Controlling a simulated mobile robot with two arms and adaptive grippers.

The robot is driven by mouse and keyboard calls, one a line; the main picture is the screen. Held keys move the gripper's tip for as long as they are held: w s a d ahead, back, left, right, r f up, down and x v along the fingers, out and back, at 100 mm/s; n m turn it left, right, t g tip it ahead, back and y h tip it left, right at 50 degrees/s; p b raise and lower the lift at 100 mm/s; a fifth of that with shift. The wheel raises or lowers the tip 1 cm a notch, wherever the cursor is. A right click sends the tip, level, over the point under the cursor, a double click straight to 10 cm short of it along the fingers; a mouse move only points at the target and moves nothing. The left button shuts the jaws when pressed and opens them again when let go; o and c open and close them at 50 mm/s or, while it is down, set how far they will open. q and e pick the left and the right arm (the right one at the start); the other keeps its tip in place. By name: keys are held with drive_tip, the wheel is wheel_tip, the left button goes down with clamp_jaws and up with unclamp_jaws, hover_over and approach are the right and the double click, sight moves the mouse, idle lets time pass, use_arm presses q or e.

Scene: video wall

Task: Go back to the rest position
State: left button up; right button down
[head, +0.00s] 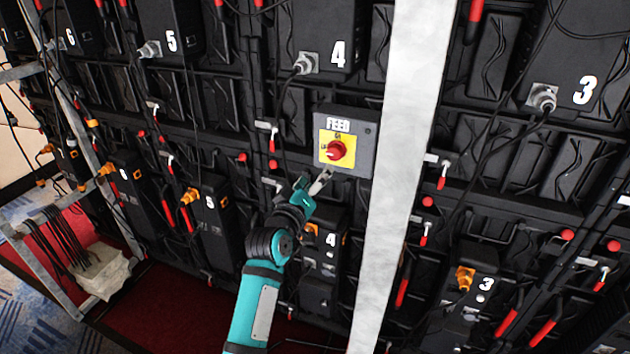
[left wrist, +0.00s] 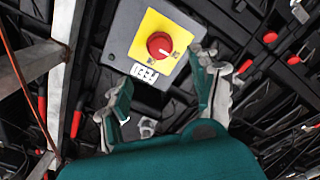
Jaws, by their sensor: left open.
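My left gripper (head: 318,186) is raised in front of the video wall's back, just below the grey FEED box (head: 356,145). The box has a yellow plate with a red rotary knob (head: 337,151). In the left wrist view my left gripper (left wrist: 160,95) is open, with its two teal and grey fingers spread and nothing between them. The red knob (left wrist: 160,45) shows beyond the fingertips, apart from them. My right gripper is in neither view.
A pale metal post (head: 398,130) stands upright just right of the FEED box. Black numbered panel units with cables and red handles fill the wall. A metal frame (head: 50,285) with hanging cables and a white bag (head: 100,270) stand at the lower left.

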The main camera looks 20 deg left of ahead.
use_arm(q)
drive_tip(key=s+d+f+m+g, duration=0.1)
drive_tip(key=s+f+g, duration=0.1)
drive_tip(key=f, duration=1)
drive_tip(key=s+d+f+m+g, duration=0.2)
drive_tip(key=f+g, duration=0.1)
drive_tip(key=f, duration=0.9)
drive_tip(key=s+f+m+g+b, duration=0.1)
drive_tip(key=s+f+g, duration=0.1)
drive_tip(key=s+f, duration=0.7)
drive_tip(key=s+f+m+g, duration=0.2)
drive_tip(key=s+f, duration=0.3)
drive_tip(key=f, duration=0.7)
drive_tip(key=s+f+m+g+b, duration=0.1)
drive_tip(key=s+f+g, duration=0.1)
drive_tip(key=s+f, duration=0.7)
drive_tip(key=s+f+m+g, duration=0.2)
drive_tip(key=s+f, duration=0.4)
drive_tip(key=s, duration=0.5)
drive_tip(key=s+a+f+m+g, duration=0.1)
drive_tip(key=s+f+g, duration=0.1)
drive_tip(key=s, duration=0.8)
drive_tip(key=s+a+f+m+g, duration=0.1)
drive_tip(key=s+f, duration=0.3)
drive_tip(key=s, duration=0.6)
drive_tip(key=shift+s+a+f+g+y, duration=0.2)
drive_tip(key=shift+a+g+y, duration=0.1)
drive_tip(key=shift+a+g, duration=0.3)
drive_tip(key=shift+a, duration=0.1)
